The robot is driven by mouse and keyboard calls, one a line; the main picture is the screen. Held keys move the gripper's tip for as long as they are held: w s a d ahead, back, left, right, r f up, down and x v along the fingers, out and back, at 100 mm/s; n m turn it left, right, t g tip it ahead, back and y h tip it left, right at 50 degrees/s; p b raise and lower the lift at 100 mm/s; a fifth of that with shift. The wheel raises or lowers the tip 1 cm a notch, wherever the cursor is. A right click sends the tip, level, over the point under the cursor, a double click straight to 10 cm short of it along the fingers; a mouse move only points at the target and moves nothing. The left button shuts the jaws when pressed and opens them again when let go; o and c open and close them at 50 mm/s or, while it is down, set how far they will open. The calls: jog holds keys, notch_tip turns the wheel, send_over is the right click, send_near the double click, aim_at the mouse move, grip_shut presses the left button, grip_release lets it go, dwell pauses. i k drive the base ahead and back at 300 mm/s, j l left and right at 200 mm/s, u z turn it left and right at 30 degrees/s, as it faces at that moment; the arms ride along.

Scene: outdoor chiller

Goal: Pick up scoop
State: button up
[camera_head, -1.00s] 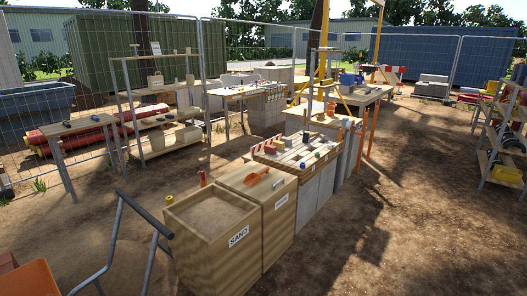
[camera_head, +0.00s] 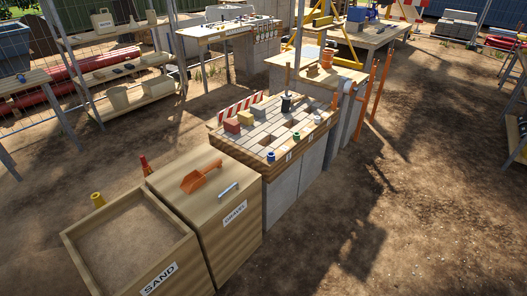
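An orange scoop (camera_head: 201,177) lies on top of the wooden gravel bin (camera_head: 218,208), near the middle of its lid. Its broad end points to the lower left and its handle to the upper right. A small light-coloured bar (camera_head: 229,189) lies on the same lid, just right of the scoop. My gripper is not in view.
An open sand bin (camera_head: 131,243) stands left of the gravel bin. Behind is a paved block bench (camera_head: 270,127) with coloured bricks and small round items. A yellow item (camera_head: 98,200) and red item (camera_head: 145,165) stand behind the bins. Dirt ground at right is clear.

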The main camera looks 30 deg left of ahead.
aim_at(193, 181)
jog(key=i+u, duration=0.15)
jog(key=i, duration=0.45)
jog(key=i+l+u, duration=0.15)
jog(key=i, duration=0.4)
jog(key=i+j+u, duration=0.15)
jog(key=i+u, duration=0.15)
jog(key=u, duration=0.15)
jog(key=i+j+u, duration=0.1)
jog(key=i+u, duration=0.2)
jog(key=u, duration=0.2)
jog(key=i+l+u, duration=0.1)
jog(key=i+u, duration=0.35)
jog(key=i+l+u, duration=0.15)
jog(key=u, duration=0.35)
